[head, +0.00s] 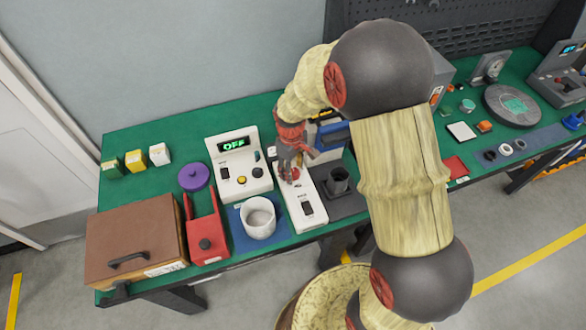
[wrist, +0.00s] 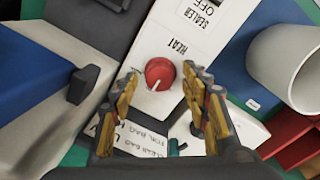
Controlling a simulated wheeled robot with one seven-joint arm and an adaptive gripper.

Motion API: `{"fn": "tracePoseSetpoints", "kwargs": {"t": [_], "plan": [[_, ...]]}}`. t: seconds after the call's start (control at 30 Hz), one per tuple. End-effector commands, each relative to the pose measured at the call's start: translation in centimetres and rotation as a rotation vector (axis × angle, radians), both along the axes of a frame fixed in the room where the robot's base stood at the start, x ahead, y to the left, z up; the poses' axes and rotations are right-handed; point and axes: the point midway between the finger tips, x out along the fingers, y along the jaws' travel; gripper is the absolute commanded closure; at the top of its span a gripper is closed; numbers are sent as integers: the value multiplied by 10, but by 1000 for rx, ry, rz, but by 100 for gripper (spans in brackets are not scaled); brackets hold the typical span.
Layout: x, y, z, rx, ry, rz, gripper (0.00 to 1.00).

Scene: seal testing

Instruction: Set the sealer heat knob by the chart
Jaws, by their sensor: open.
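The red heat knob (wrist: 160,73) sits on the white sealer panel (wrist: 190,45), below the printed words HEAT and SEALER OFF. A thin pointer mark shows at its lower edge in the wrist view; the setting cannot be read. My gripper (wrist: 162,88) is open, its two fingers on either side of the knob's near side, with no clear contact. In the head view my gripper (head: 290,172) is over the sealer (head: 309,213), partly covering the knob.
A white control box (head: 239,185) reading OFF stands left of the sealer, with a white cup (head: 258,217) in front. A wooden box (head: 130,235) is far left.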

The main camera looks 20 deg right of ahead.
Motion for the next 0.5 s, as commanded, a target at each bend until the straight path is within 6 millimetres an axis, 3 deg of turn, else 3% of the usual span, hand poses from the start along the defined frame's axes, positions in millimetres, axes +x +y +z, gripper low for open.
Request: {"fn": "tracePoseSetpoints", "kwargs": {"t": [0.5], "plan": [[0, 0, 0, 0, 0, 0, 82]]}}
